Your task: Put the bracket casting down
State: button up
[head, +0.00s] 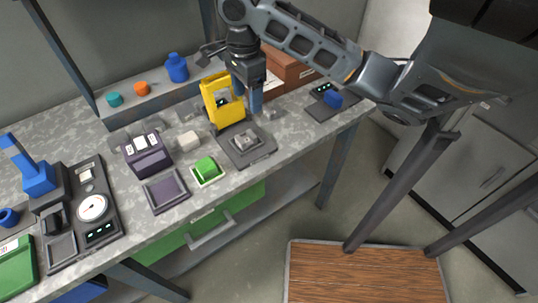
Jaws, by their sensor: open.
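A small grey metal piece (245,139), which looks like the bracket casting, sits on a dark square plate (260,153) near the middle of the bench. It rests on the plate, in front of a yellow upright frame (209,101). My gripper (252,103) is open and points down above and behind the grey piece, beside the yellow frame. It appears apart from the grey piece. The frame hides part of the gripper, so one fingertip is hard to make out.
A brown box (290,75) stands behind my gripper. A blue part (332,99) lies at right.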

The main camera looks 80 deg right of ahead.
jog(key=w+a+r+n+t+y, duration=0.1)
jog(key=w+a+r+n+t, duration=0.4)
jog(key=w+a, duration=0.65)
jog(key=w+a+r+n+t+y, duration=0.2)
jog(key=w+a+r+t, duration=0.3)
jog(key=w+a, duration=0.65)
jog(key=w+a+n+t, duration=0.1)
jog(key=w+a+t, duration=0.3)
jog(key=a, duration=0.2)
jog(key=s+a+f+n+h, duration=0.25)
jog(key=s+a+f, duration=0.2)
jog(key=s, duration=0.55)
jog(key=s+a+f+n+h, duration=0.2)
jog(key=s+a+f+n, duration=0.25)
jog(key=s, duration=0.45)
jog(key=s+d+r+n, duration=0.1)
jog(key=s+d+n, duration=0.2)
jog(key=s+n, duration=0.3)
jog(key=s+d+n+y, duration=0.1)
jog(key=s+d+n, duration=0.2)
jog(key=s, duration=0.9)
jog(key=n, duration=0.3)
jog(key=shift+s+r+n+t, duration=0.15)
jog(key=shift+r+n+t, duration=0.25)
jog(key=shift+y, duration=0.25)
